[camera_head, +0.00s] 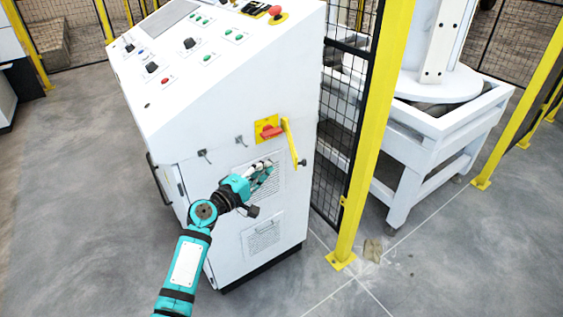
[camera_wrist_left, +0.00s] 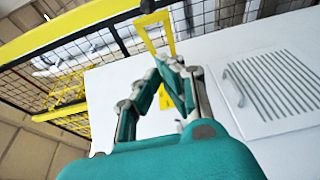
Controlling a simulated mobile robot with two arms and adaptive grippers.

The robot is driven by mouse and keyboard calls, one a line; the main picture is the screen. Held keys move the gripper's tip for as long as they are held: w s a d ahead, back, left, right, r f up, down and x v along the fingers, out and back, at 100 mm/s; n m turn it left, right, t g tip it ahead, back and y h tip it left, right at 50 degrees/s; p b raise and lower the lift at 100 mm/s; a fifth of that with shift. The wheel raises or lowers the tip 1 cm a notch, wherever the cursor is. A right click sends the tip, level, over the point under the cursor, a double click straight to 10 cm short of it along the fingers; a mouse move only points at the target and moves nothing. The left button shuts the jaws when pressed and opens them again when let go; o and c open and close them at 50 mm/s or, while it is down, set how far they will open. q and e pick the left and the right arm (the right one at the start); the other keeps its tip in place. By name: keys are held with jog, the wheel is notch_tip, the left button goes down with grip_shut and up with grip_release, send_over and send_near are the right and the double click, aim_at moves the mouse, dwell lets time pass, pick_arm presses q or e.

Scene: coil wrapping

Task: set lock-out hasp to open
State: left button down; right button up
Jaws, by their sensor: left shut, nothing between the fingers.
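The lock-out hasp (camera_head: 290,145) looks like a narrow yellow bar beside a red rotary switch (camera_head: 268,130) on a yellow plate, on the side of the white control cabinet. A dark knob is at its lower end. In the left wrist view a yellow loop-shaped frame (camera_wrist_left: 172,34), apparently the hasp, stands out beyond the fingertips. My left gripper (camera_head: 268,166) is shut and empty, just below the switch and hasp in the head view. It also shows in the left wrist view (camera_wrist_left: 170,64), its fingertips together. I see no clear contact with the hasp. My right gripper is not in view.
The white control cabinet (camera_head: 215,110) has a sloped panel of buttons and knobs on top. Small dark hooks (camera_head: 204,154) stick out left of the switch. A yellow fence post (camera_head: 372,130) with black mesh stands close on the right. Open floor (camera_head: 80,200) lies at left.

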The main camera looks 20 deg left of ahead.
pick_arm(q)
jog(key=shift+w+d+p, duration=0.25)
jog(key=shift+w+d, duration=0.65)
jog(key=shift+d, duration=0.2)
jog(key=shift+w+d+p, duration=0.25)
jog(key=shift+w+d, duration=0.6)
jog(key=shift+d, duration=0.2)
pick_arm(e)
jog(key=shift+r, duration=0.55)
